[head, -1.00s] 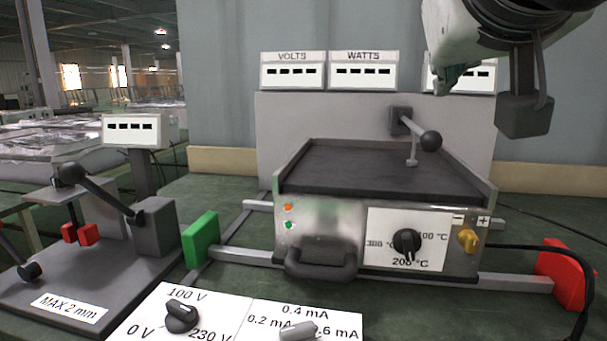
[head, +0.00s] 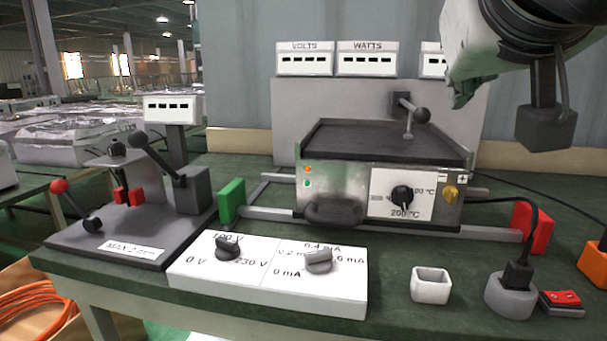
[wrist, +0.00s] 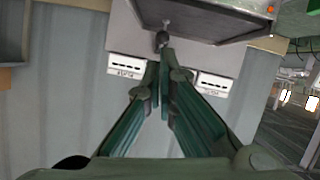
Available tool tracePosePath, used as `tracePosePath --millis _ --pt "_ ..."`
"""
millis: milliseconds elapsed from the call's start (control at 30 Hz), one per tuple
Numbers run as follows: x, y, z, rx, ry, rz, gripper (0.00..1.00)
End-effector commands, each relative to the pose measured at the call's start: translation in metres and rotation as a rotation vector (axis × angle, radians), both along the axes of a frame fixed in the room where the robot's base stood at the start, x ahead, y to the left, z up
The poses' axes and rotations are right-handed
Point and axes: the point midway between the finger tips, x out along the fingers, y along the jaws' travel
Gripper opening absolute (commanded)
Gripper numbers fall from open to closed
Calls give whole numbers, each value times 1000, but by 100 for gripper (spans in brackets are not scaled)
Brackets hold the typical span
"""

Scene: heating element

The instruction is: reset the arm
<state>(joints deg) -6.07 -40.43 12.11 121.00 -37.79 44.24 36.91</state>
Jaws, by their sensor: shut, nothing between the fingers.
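My gripper shows in the wrist view (wrist: 163,100) with its two green fingers brought together and nothing between them. In the head view, part of my arm hangs at the upper right, above and to the right of the heating element (head: 340,190). The heating element is a metal box with a dark flat top, a front handle, a temperature dial (head: 402,198) and a yellow knob (head: 450,194). A lever with a dark ball (head: 422,115) stands out from the grey back panel (head: 300,110). My gripper touches nothing that I can make out.
A lever device (head: 120,225) stands at left. A white panel with two knobs (head: 268,300) lies in front. A small white square cup (head: 430,285), a socket with a black plug (head: 512,290) and a red switch (head: 562,299) sit at the front right. Displays (head: 305,60) stand behind.

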Motion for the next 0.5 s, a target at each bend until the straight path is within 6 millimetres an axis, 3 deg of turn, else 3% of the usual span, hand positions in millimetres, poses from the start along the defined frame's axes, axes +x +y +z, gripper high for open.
tracePosePath --millis 267,500 --pt "-16 -24 -55 13 169 -53 0" --pt "-55 -46 -134 53 434 -97 0"
